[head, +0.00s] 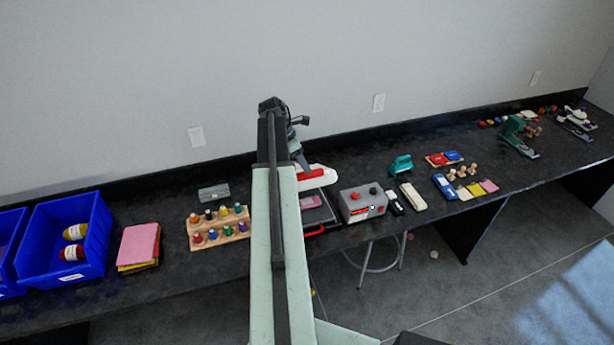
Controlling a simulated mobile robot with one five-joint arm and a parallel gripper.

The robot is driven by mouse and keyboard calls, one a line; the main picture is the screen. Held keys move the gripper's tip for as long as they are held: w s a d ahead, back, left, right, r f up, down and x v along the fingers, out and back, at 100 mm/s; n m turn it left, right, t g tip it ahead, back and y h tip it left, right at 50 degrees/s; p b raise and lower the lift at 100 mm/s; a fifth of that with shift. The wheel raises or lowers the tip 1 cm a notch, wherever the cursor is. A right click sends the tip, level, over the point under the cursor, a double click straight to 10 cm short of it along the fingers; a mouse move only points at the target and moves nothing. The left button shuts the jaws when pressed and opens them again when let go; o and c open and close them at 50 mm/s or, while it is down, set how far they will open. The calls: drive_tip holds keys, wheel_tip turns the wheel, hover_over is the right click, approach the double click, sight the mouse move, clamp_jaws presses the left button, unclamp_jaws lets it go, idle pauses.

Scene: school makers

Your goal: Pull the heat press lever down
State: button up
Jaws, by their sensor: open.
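The heat press (328,214) stands on the bench just right of my arm, which hides its left side. Its raised upper part (322,181) is white with a red bar (313,174). Below it is a dark lower plate with a pink piece (311,202) on it. A red handle (315,231) shows at the front edge. I cannot tell for certain which red part is the lever. My gripper (302,162) points down at the red bar, partly hidden behind my arm; it is open, and contact cannot be judged.
A grey control box (362,204) with knobs stands close right of the press. A wooden rack (208,233) of small bottles is on the left, with a pink-topped stack (139,246) and blue bins (62,251) beyond. The wall runs close behind the dark bench (190,286).

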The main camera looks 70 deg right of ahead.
drive_tip(key=b+x, duration=0.2)
drive_tip(key=x, duration=0.2)
drive_tip(key=shift+w, duration=0.15)
drive_tip(key=shift+f+b, duration=0.25)
drive_tip(key=shift+b, duration=0.2)
drive_tip(key=shift+r, duration=0.1)
clamp_jaws()
idle(0.6)
